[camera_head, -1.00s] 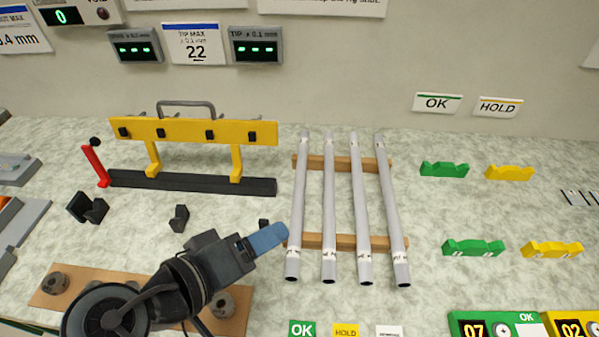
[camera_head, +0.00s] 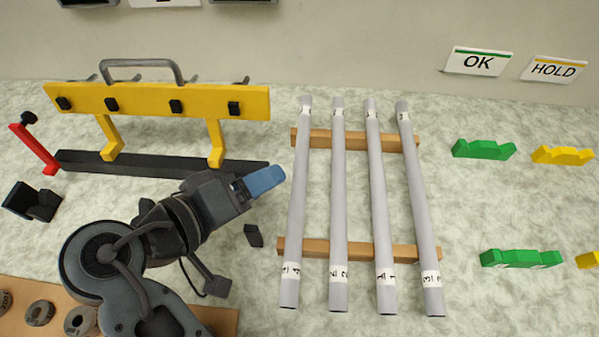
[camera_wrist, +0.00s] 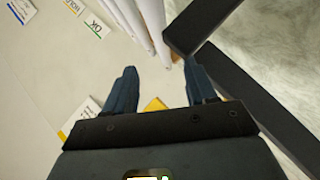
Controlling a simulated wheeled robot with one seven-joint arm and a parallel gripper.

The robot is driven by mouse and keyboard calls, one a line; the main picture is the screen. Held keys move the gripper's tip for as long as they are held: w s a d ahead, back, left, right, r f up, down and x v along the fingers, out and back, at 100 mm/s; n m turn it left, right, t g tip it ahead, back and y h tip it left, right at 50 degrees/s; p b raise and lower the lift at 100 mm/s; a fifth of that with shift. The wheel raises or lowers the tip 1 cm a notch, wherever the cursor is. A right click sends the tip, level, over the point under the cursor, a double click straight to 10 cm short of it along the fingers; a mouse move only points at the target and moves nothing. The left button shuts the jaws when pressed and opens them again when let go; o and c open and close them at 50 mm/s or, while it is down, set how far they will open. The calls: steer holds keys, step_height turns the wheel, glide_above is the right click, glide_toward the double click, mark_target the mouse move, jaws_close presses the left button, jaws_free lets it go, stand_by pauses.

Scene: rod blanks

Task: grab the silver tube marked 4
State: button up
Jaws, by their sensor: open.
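Several silver tubes lie side by side across two wooden rails. The leftmost tube (camera_head: 298,200) has a white label near its front end that appears to read 4; the others appear to read 2 (camera_head: 338,200), 1 (camera_head: 379,200) and 3 (camera_head: 418,200). My gripper (camera_head: 264,181), with blue fingers, is just left of the leftmost tube, around its mid-length, with nothing held. In the wrist view my gripper (camera_wrist: 160,88) has its fingers apart; the pale tubes (camera_wrist: 135,25) show beyond them, labels unreadable.
A yellow rack (camera_head: 160,101) on a black base stands left of the tubes. A small black block (camera_head: 253,236) lies by my gripper. Wooden rails (camera_head: 318,248) support the tubes. Green (camera_head: 484,149) and yellow (camera_head: 562,156) holders stand to the right, with clear table between.

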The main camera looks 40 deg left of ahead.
mark_target(294, 173)
steer(key=x, duration=0.2)
steer(key=shift+w+f, duration=0.15)
steer(key=shift+w, duration=0.05)
steer(key=shift+d+f+p+x, duration=0.1)
steer(key=shift+f+p+x, duration=0.1)
steer(key=shift+x, duration=1.15)
steer(key=shift+d+f+p+x, duration=0.1)
steer(key=shift+d+p+x, duration=0.05)
steer(key=shift+x, duration=1.2)
steer(key=shift+s, duration=0.15)
steer(key=shift+c, duration=0.3)
jaws_close()
